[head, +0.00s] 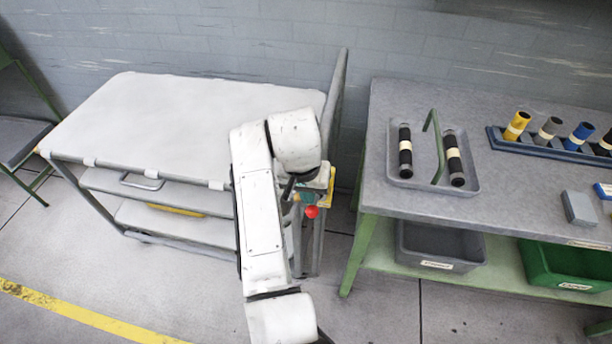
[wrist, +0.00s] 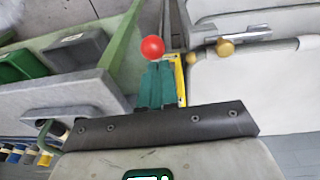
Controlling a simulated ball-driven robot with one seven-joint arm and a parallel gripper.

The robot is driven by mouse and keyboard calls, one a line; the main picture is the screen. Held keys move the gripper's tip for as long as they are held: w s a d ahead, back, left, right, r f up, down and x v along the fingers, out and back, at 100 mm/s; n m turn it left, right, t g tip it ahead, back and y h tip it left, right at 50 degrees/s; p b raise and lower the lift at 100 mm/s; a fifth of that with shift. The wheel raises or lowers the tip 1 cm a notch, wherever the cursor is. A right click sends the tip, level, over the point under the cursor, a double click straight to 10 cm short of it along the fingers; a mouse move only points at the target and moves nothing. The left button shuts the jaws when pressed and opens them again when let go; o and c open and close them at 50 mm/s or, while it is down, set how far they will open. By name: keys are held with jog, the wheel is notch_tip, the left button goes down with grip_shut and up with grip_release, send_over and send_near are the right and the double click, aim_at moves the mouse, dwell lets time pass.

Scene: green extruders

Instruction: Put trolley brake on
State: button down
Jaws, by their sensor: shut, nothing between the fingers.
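The trolley (head: 180,115) stands at the left against the wall, with a pale grey top and lower shelves. Its brake appears as a red ball knob (head: 311,211) at the trolley's right end, next to a yellow part (head: 331,188). In the wrist view the red knob (wrist: 152,48) sits just beyond the tips of my green-fingered gripper (wrist: 154,68), beside the yellow bracket (wrist: 180,80). The fingers are shut and empty. I cannot tell if they touch the knob. The lever under the knob is hidden by the fingers; in the head view my arm covers much of this area.
A grey workbench (head: 385,100) stands close on the right, leaving a narrow gap. It carries a tray (head: 408,172) with two dark rollers and a rack (head: 545,147) of coloured cylinders. Grey (head: 440,246) and green (head: 565,270) bins sit below. A green-framed chair (head: 20,140) stands far left.

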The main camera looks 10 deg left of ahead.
jog(key=shift+s+d+f, duration=0.15)
jog(key=shift+f, duration=0.4)
jog(key=shift+s+f, duration=0.1)
jog(key=shift+s+f+t, duration=0.45)
jog(key=shift+f+t, duration=0.05)
notch_tip(320, 180, down, 10)
jog(key=s+t+b, duration=0.3)
jog(key=t+b, duration=0.7)
jog(key=b, duration=0.9)
jog(key=shift+f+h, duration=0.15)
jog(key=shift+h, duration=0.15)
jog(key=shift+m+t+b, duration=0.3)
